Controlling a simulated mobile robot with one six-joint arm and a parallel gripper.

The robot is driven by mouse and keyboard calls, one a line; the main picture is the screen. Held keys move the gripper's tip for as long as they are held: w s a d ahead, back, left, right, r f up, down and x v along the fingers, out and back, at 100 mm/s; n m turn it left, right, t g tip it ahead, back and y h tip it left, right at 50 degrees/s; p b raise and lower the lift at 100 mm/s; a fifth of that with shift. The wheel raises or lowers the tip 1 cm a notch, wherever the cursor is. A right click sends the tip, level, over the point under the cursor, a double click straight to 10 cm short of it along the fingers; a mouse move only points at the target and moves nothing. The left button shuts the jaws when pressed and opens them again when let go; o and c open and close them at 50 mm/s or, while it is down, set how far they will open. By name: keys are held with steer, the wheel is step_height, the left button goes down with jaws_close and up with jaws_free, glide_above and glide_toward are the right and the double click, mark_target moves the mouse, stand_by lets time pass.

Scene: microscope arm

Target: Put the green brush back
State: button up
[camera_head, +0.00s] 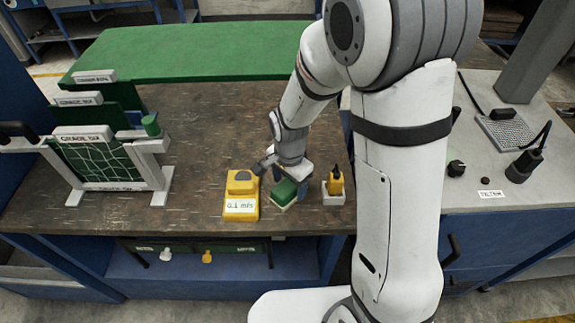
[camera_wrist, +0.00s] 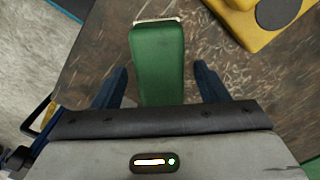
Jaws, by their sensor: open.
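The green brush (camera_head: 284,191) lies near the front edge of the brown bench, between the yellow meter and a small white holder. It has a green body with a pale edge underneath. In the wrist view the green brush (camera_wrist: 157,55) lies lengthwise between the two dark blue fingers, with a gap on each side. My gripper (camera_head: 285,185) points down over the brush and is open. In the wrist view my gripper (camera_wrist: 160,88) has its fingers on either side of the brush's near part. The brush's near end is hidden by the gripper body.
The yellow meter (camera_head: 241,206) stands close to the left of the brush. The white holder (camera_head: 333,199) with a yellow tool (camera_head: 335,181) stands close to the right. A rack of labelled green panels (camera_head: 97,160) stands at left. The bench middle (camera_head: 205,140) is clear.

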mark_target(290, 184)
step_height(290, 184, up, 9)
steer(key=shift+d+r, duration=0.1)
steer(key=s+d+r+n+t, duration=0.3)
steer(key=s+d+r+n, duration=0.6)
steer(key=s+d, duration=0.3)
steer(key=shift+s+r, duration=0.3)
steer(key=shift+r, duration=0.15)
steer(key=shift+a, duration=0.1)
steer(key=shift+c, duration=0.2)
